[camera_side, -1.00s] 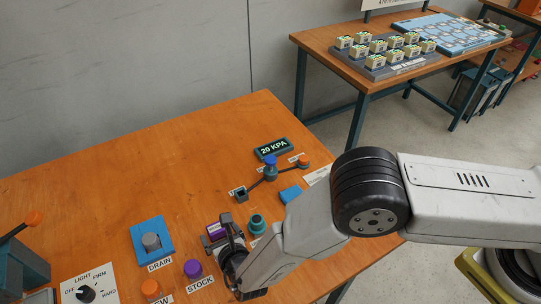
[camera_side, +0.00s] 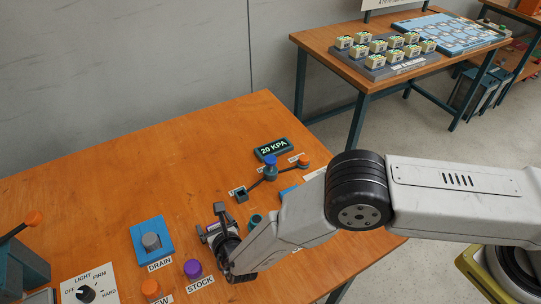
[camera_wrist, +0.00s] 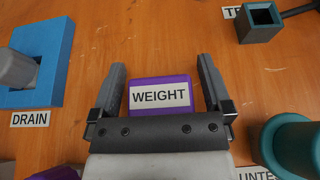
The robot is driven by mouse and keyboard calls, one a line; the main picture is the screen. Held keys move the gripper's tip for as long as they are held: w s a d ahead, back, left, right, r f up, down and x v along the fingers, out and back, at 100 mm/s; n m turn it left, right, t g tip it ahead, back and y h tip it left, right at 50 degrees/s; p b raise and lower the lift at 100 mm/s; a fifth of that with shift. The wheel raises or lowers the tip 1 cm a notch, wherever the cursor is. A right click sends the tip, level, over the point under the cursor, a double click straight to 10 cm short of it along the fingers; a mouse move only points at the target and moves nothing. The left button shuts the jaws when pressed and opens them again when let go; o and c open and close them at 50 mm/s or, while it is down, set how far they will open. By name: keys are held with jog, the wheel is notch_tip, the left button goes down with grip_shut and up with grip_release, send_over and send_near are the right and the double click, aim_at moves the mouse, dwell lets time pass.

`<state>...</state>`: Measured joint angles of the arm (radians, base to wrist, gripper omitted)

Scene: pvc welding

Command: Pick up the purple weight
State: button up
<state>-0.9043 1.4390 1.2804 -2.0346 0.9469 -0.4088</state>
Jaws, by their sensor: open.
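The purple weight (camera_wrist: 160,83), a block with a white "WEIGHT" label, sits on the wooden table. In the wrist view it lies between the two fingers of my gripper (camera_wrist: 161,82), with a gap on each side. The fingers are open and do not appear to touch it. In the side view my gripper (camera_side: 210,222) is low over the table, and the weight is mostly hidden behind it.
The blue drain block (camera_side: 152,241) is left of my gripper, and the purple stock knob (camera_side: 193,268) is near it in front. A teal round part (camera_wrist: 292,138) stands close on the right. A small square socket (camera_wrist: 261,20) is behind.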

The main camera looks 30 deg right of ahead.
jog(key=shift+c, duration=0.2)
grip_shut()
jog(key=shift+r, duration=0.2)
jog(key=shift+r, duration=1.05)
jog(key=s+d+r, duration=0.7)
jog(key=s+r, duration=0.3)
jog(key=s, duration=0.1)
jog(key=shift+s+d+r, duration=0.3)
jog(key=shift+d, duration=0.05)
